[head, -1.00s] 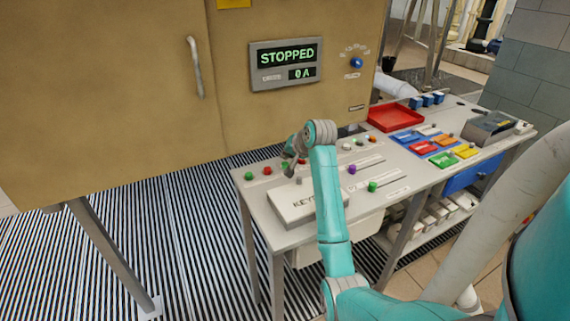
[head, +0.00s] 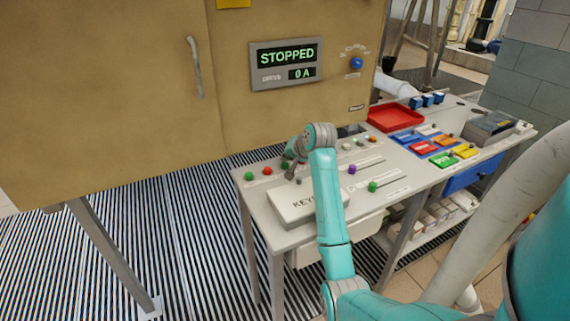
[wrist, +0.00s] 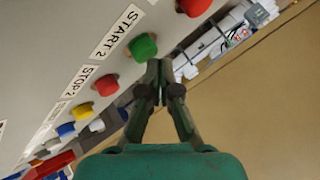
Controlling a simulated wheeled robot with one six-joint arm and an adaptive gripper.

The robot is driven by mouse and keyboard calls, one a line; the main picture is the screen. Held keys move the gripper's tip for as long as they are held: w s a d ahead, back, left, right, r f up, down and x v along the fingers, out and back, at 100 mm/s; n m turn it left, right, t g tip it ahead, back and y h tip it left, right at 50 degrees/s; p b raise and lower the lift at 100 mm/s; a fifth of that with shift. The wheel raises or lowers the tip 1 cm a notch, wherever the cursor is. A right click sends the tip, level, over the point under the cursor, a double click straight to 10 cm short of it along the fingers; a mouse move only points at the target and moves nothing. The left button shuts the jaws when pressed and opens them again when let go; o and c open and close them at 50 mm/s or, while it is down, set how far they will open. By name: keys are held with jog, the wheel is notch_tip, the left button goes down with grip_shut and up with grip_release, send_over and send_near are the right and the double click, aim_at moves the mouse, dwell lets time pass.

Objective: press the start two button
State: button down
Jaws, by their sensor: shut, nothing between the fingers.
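The start two button is a round green cap (wrist: 143,46) beside a white label reading START 2 (wrist: 120,31) in the wrist view. My gripper (wrist: 158,68) is shut and empty, its fingertips just below and right of the green cap in that view. Whether they touch it I cannot tell. In the head view my gripper (head: 289,174) is over the left part of the grey desk (head: 257,194), and my arm and gripper largely hide the start two button there.
A red button (wrist: 106,85) labelled STOP 2 sits on one side of the green cap, another red button (wrist: 195,5) on the other. The cabinet display (head: 287,63) reads STOPPED and 0 A. A red tray (head: 395,117) stands farther right.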

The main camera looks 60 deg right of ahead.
aim_at(286, 164)
jog(key=shift+f, duration=0.45)
dwell(0.4)
dwell(0.3)
jog(key=shift+r, duration=0.9)
jog(key=shift+r, duration=2.5)
